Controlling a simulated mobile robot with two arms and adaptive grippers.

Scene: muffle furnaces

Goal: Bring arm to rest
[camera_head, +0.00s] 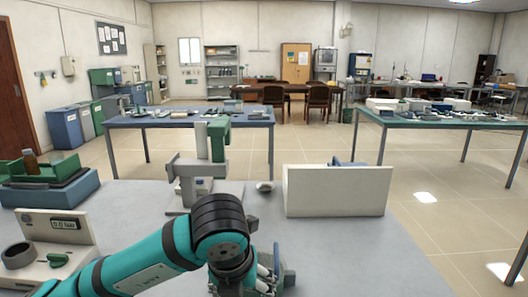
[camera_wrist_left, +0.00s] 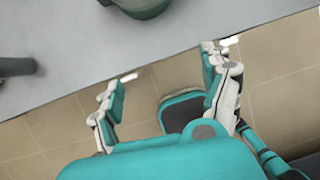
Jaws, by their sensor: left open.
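My left arm (camera_head: 160,262) is teal and black and reaches in from the lower left of the head view, bent over the grey table. My left gripper (camera_head: 268,280) points down at the bottom edge of that view, partly hidden by the wrist. In the left wrist view the gripper (camera_wrist_left: 165,85) shows two fingers spread wide, with nothing between them. It is beside the table's edge, with tiled floor showing between and beyond the fingers. My right gripper is not in view.
The grey table (camera_head: 330,255) holds a white box-like thing (camera_head: 335,190), a green and grey device (camera_head: 205,165), a small dish (camera_head: 265,187) and a white unit with a display (camera_head: 45,240). A green and blue unit (camera_head: 50,185) stands at left. The table's right part is clear.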

